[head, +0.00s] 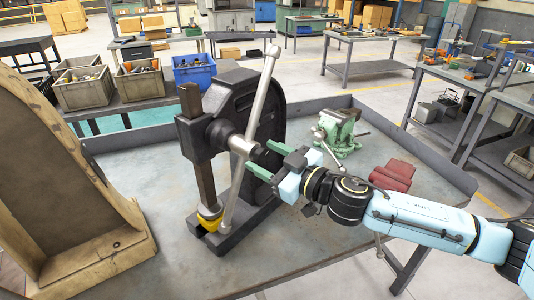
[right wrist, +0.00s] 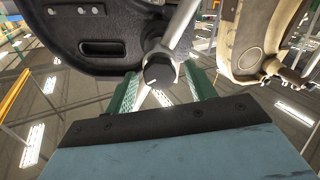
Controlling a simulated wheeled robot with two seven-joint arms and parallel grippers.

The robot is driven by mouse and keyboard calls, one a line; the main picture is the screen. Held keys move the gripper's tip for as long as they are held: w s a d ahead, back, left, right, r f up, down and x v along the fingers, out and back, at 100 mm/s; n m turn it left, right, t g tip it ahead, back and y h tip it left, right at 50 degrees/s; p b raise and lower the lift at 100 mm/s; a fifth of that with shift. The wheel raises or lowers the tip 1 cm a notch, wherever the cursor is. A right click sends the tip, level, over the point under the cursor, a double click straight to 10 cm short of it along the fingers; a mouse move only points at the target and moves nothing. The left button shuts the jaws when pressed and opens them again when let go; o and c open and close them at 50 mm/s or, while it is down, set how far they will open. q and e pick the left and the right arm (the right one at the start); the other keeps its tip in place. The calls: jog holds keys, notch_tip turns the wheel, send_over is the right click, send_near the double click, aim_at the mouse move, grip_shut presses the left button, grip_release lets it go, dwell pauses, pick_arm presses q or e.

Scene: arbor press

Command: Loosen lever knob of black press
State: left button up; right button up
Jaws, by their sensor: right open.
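The black press (head: 262,100) stands on the grey bench, its long silver lever (head: 262,95) slanting across the front from upper right to lower left. In the right wrist view the lever's dark faceted knob (right wrist: 160,70) sits at the hub, in front of the black press body (right wrist: 95,35). My right gripper (head: 258,156) reaches in from the right with its green fingers open. In the right wrist view its fingers (right wrist: 161,85) lie on either side of the knob's line, with gaps visible; contact cannot be told. My left gripper is not in view.
A large tan casting (head: 50,150) stands at the left of the bench. A green vise (head: 338,130) and red blocks (head: 393,175) lie to the right, behind my right arm. A raised rim (head: 435,165) edges the bench. Bare bench top shows at the front.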

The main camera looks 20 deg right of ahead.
jog(key=c, duration=1)
jog(key=shift+o, duration=0.2)
